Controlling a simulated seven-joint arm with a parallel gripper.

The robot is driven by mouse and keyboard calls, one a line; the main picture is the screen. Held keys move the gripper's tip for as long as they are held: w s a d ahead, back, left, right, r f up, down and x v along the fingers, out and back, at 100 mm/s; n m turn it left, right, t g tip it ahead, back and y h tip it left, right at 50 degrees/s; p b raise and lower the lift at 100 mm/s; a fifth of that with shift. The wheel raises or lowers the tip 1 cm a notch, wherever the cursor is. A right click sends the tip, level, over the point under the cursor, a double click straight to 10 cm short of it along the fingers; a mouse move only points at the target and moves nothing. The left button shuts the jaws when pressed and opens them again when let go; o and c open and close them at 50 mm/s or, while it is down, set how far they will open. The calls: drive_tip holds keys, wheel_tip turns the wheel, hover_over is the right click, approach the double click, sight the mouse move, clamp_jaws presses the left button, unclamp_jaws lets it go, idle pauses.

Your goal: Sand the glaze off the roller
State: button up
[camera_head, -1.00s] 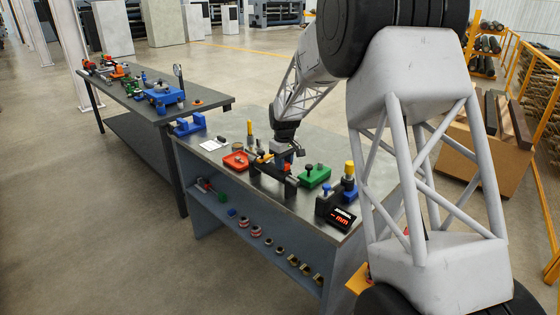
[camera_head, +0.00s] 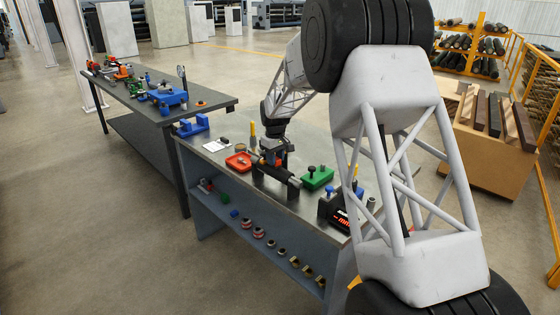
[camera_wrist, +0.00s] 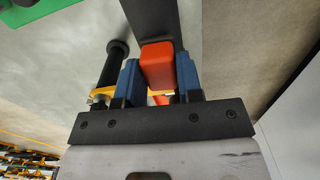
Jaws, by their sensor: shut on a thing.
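My gripper (camera_head: 273,156) is at the dark roller (camera_head: 278,172) on its stand on the near bench. In the wrist view, my gripper (camera_wrist: 158,78) has its blue fingers shut on an orange-red block (camera_wrist: 157,64). A dark cylinder, apparently the roller (camera_wrist: 112,65), runs beside the left finger. A dark flat bar (camera_wrist: 150,18) lies beyond the block. I cannot tell whether the block touches the roller. The roller's glaze cannot be made out, and my gripper hides part of the roller in the head view.
A red tray (camera_head: 238,162) lies left of the roller and a green block (camera_head: 317,178) right of it. A black unit with a red display (camera_head: 343,220) stands near the right front edge. A blue fixture (camera_head: 190,126) is at the back left corner. The lower shelf holds several rings.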

drive_tip(key=shift+w+a+r, duration=0.1)
drive_tip(key=shift+w+a, duration=0.1)
drive_tip(key=shift+a, duration=0.05)
drive_tip(key=shift+r, duration=4.05)
drive_tip(key=shift+d, duration=0.15)
